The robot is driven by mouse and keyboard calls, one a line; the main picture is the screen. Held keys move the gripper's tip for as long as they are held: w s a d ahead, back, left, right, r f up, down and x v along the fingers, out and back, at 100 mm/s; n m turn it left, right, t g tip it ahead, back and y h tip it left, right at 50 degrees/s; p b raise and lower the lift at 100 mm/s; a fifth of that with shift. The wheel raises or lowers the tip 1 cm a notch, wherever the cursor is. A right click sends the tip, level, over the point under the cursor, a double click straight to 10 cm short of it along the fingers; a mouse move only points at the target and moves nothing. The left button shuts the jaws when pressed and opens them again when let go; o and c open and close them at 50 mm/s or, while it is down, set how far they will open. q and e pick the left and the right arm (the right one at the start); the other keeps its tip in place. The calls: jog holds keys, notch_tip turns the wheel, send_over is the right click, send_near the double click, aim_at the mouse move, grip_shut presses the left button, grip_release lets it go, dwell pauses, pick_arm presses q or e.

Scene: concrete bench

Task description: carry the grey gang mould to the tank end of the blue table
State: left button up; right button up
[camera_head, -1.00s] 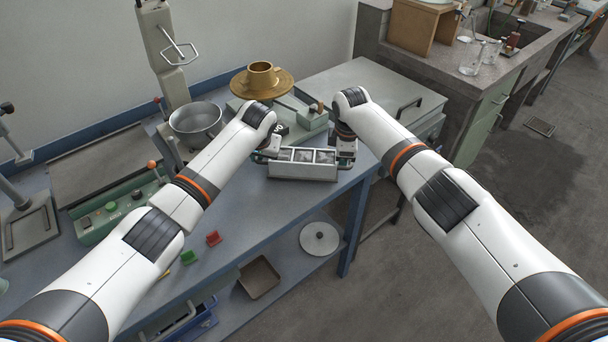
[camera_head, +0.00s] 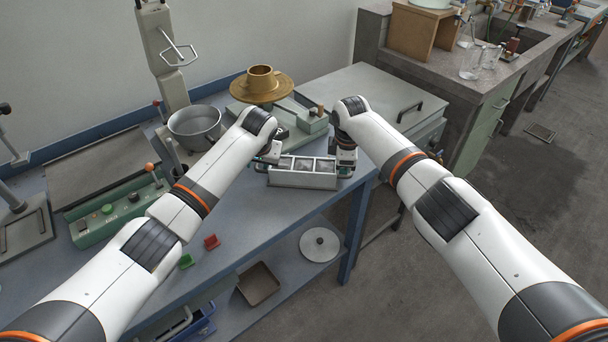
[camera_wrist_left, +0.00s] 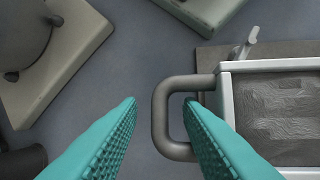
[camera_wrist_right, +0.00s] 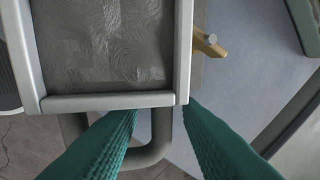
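The grey gang mould (camera_head: 303,179), a long box with three square compartments holding grey material, is near the front edge of the blue table (camera_head: 262,208), towards its right end. I cannot tell whether it touches the tabletop. My left gripper (camera_head: 263,165) is at its left end. In the left wrist view the open fingers (camera_wrist_left: 160,101) stand either side of the outer bar of a looped handle (camera_wrist_left: 161,118), with gaps. My right gripper (camera_head: 346,168) is at its right end. In the right wrist view its open fingers (camera_wrist_right: 161,107) straddle part of the other handle (camera_wrist_right: 160,130).
A grey lidded box (camera_head: 370,92) with a handle stands beyond the table's right end. A metal bowl (camera_head: 195,124) stands left. Red (camera_head: 211,241) and green (camera_head: 186,262) blocks lie near the front edge.

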jog(key=shift+r, duration=0.1)
pick_arm(q)
jog(key=v, duration=1)
jog(key=shift+s+r, duration=0.25)
jog(key=shift+r, duration=0.1)
pick_arm(e)
notch_tip(320, 180, up, 12)
jog(key=s, duration=0.2)
jog(key=shift+s+a+f, duration=0.15)
jog(key=shift+s+f, duration=0.05)
jog(key=shift+f, duration=0.1)
